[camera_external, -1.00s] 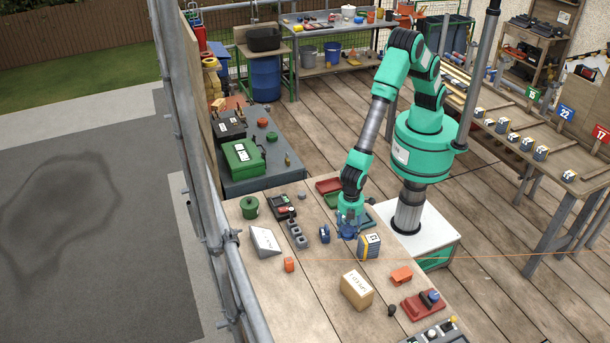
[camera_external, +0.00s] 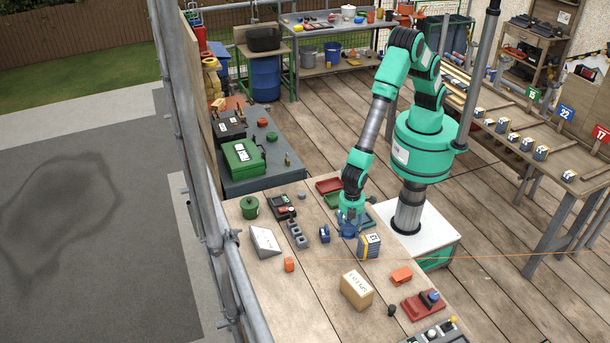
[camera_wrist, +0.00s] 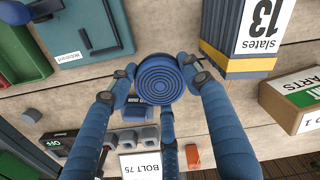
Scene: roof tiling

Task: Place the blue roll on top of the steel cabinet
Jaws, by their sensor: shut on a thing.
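The blue roll (camera_wrist: 160,79) shows its ringed round end in the wrist view. The fingers of my gripper (camera_wrist: 158,86) are closed around it. In the external view my gripper (camera_external: 348,226) is low over the wooden workbench, just left of a box of slates; the roll is mostly hidden by the fingers there. I cannot tell whether the roll touches the bench. A low, dark grey steel cabinet (camera_external: 262,183) stands beyond the bench's far left end. A green toolbox, a black case and small items are on its top.
The slates box (camera_external: 369,246) stands close beside my gripper. Trays (camera_external: 329,185), a small blue item (camera_external: 324,234) and grey blocks (camera_external: 296,235) are nearby on the bench. The green toolbox (camera_external: 243,157) takes up much of the cabinet top; its right part looks freer.

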